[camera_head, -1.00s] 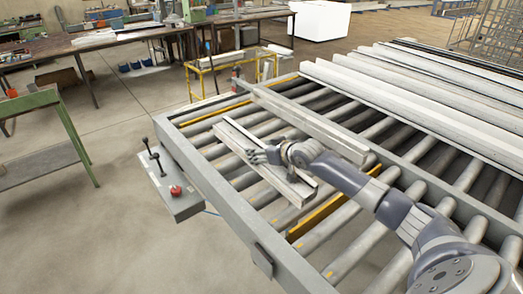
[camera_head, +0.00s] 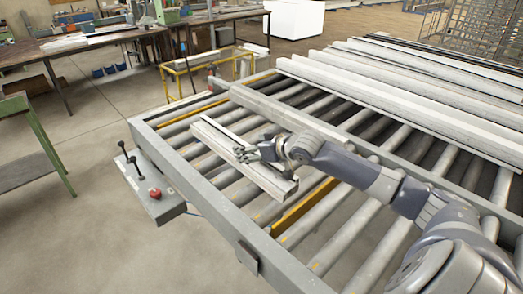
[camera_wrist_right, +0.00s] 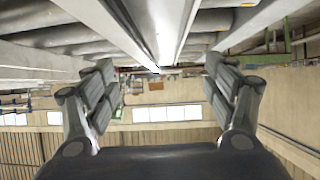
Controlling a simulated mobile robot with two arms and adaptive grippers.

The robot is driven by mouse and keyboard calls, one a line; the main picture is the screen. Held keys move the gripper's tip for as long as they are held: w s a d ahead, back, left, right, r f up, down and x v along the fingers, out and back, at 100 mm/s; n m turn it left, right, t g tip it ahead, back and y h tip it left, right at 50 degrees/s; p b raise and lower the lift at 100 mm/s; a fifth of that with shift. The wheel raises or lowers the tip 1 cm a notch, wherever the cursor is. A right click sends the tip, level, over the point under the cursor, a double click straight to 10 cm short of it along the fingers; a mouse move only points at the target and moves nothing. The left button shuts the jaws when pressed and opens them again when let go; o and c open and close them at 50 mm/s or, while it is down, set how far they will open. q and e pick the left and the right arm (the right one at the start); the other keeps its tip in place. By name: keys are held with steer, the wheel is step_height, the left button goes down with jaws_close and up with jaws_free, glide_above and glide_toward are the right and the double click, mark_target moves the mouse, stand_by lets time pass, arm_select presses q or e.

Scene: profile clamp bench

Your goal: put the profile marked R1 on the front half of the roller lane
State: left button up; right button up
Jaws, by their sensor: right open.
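A long pale grey profile (camera_head: 222,143) lies lengthwise on the roller lane (camera_head: 232,213), between the lane's left side frame and a raised grey rail. I cannot read any R1 mark on it. My right gripper (camera_head: 246,153) is over the profile's middle and hides part of it. In the right wrist view the fingers (camera_wrist_right: 160,100) stand wide apart, with nothing gripped between them. The profile (camera_wrist_right: 163,30) runs away from the top edge there, ending in line with the gap between the fingers. My left gripper is not in view.
The raised grey rail (camera_head: 290,113) runs along the profile's right side. Several long white profiles (camera_head: 400,95) lie on the rollers beyond it. A yellow strip (camera_head: 303,207) crosses near the profile's near end. A control box with a red button (camera_head: 155,193) stands left of the lane.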

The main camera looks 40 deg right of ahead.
steer(key=v, duration=0.4)
steer(key=shift+f+b, duration=0.1)
steer(key=shift+b, duration=0.3)
steer(key=shift+s+r, duration=0.35)
steer(key=shift+s, duration=0.1)
